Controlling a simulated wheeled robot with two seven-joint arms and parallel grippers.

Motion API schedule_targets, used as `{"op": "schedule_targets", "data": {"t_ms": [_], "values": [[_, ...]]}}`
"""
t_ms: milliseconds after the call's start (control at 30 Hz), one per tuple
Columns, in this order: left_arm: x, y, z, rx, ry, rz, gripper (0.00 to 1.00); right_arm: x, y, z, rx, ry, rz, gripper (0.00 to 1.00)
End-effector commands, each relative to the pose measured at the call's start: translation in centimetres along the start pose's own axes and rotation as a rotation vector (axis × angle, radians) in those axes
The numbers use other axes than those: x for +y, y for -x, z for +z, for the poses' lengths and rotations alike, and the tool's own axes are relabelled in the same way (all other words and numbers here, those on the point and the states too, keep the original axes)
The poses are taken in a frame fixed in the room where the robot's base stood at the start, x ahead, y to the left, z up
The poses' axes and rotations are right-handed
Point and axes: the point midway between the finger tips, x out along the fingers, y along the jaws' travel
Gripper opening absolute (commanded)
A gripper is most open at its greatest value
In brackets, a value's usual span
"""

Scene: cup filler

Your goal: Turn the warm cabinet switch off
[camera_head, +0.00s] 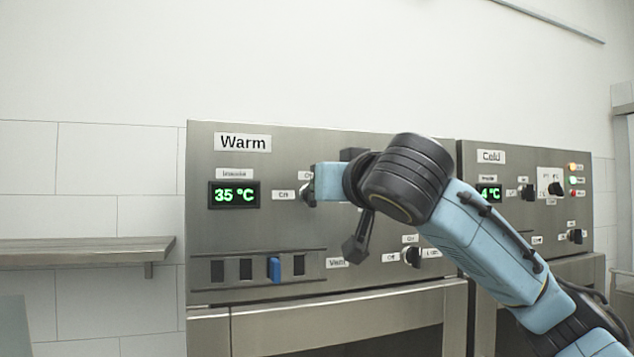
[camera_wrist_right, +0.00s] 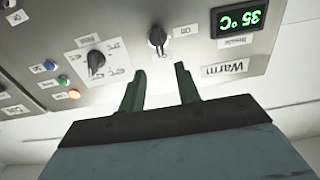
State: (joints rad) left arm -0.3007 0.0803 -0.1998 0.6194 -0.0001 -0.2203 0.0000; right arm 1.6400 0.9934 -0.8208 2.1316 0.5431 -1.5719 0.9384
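The warm cabinet (camera_head: 225,265) is a steel panel with a "Warm" label and a lit green display (camera_head: 234,195) reading 35 °C. Its switch (camera_wrist_right: 157,38) is a small dark knob beside an "Off" label (camera_wrist_right: 185,30) in the right wrist view, where the panel appears upside down. In the head view my right gripper and arm largely cover the switch. My right gripper (camera_wrist_right: 160,68) is open, with its two fingers apart and nothing between them. The fingertips point at the panel and appear just short of the knob. My left gripper is not in view.
Another dial (camera_wrist_right: 96,60) and colored lights (camera_wrist_right: 62,80) sit beside the switch. Below are a blue slider (camera_head: 274,269) and a lower knob (camera_head: 411,257). The cold cabinet (camera_head: 520,225) stands to the right. A metal shelf (camera_head: 85,251) is at the left.

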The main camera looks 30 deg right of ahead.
Motion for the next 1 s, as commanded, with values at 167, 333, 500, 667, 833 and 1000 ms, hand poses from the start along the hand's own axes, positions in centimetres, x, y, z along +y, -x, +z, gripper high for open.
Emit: {"op": "schedule_targets", "data": {"t_ms": [167, 333, 500, 667, 833, 1000], "values": [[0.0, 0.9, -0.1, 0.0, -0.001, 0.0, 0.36, 0.0, -3.8, -0.2, -0.002, -0.002, 0.002, 0.33], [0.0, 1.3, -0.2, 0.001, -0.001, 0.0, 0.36, 0.0, -6.2, -0.1, -0.001, -0.001, 0.001, 0.33], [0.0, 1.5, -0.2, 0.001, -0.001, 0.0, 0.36, 0.0, -7.3, -0.1, 0.0, 0.0, 0.001, 0.33], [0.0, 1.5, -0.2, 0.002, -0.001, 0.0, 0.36, 0.0, -7.5, 0.0, 0.001, 0.0, 0.0, 0.33], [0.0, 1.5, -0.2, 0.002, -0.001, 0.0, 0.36, 0.0, -7.5, 0.0, 0.001, 0.0, 0.0, 0.28], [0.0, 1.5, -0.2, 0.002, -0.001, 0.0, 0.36, 0.0, -7.5, 0.0, 0.001, 0.0, 0.0, 0.05]]}}
